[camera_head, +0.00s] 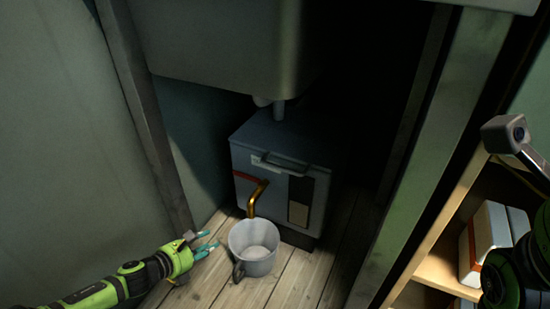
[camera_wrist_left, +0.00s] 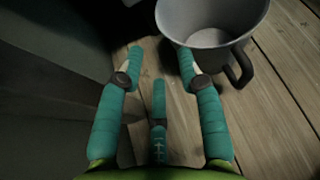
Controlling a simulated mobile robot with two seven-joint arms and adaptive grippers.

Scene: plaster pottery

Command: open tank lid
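The tank (camera_head: 274,168) is a grey box on the wooden floor in the head view. Its flat lid (camera_head: 275,137) looks closed, with a bar handle (camera_head: 279,165) along the front edge. A brass spout (camera_head: 257,197) sticks out of its front. My left gripper (camera_head: 212,246) is low at the left of a grey mug, apart from the lid. In the left wrist view its teal fingers (camera_wrist_left: 160,66) are spread, with only floor between them. My right arm shows at the right edge; its fingers cannot be made out.
The grey mug (camera_head: 254,249) stands upright below the spout, its handle toward the front left; in the left wrist view the mug (camera_wrist_left: 207,22) is just beyond the fingers. A pipe meets the lid from above. Posts flank the tank. A wooden shelf (camera_head: 437,272) stands at right.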

